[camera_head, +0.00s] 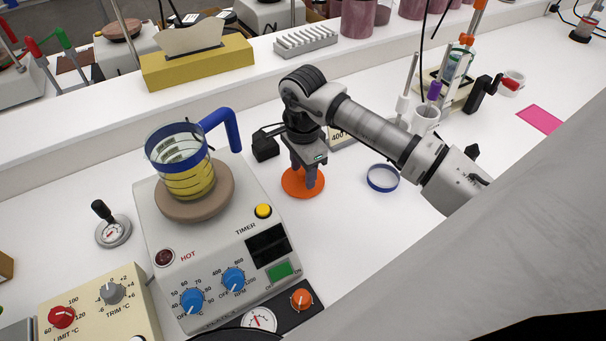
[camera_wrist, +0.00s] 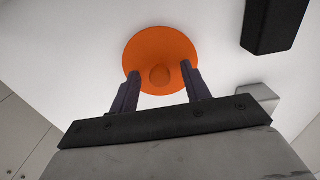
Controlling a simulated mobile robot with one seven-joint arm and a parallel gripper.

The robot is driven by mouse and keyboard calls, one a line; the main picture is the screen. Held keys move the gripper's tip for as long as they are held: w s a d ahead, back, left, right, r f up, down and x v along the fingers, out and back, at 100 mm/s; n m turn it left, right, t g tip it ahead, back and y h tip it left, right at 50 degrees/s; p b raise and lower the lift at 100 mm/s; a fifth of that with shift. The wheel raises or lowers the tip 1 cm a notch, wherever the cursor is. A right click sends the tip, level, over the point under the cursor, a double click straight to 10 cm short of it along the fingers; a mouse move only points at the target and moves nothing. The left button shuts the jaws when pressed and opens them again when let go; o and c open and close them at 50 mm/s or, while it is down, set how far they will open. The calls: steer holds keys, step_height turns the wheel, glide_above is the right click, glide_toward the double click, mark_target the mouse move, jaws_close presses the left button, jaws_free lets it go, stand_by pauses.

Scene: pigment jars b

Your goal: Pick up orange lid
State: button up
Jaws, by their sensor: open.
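The orange lid (camera_head: 293,188) is a flat disc lying on the white bench, just right of the hot plate. In the wrist view the lid (camera_wrist: 145,50) shows a round knob (camera_wrist: 160,75) at its middle. My gripper (camera_head: 309,184) points down over the lid. In the wrist view my gripper's fingers (camera_wrist: 160,82) are open, one on each side of the knob. I see a gap between each finger and the knob. The head view hides part of the lid and its knob behind the fingers.
The hot plate (camera_head: 207,262) with a beaker of yellow liquid (camera_head: 188,178) stands close on the left. A black block (camera_head: 265,146) sits behind the lid and shows in the wrist view (camera_wrist: 274,22). A blue-rimmed dish (camera_head: 383,178) lies to the right. The bench in front of the lid is clear.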

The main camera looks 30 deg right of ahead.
jaws_close()
stand_by(0.3)
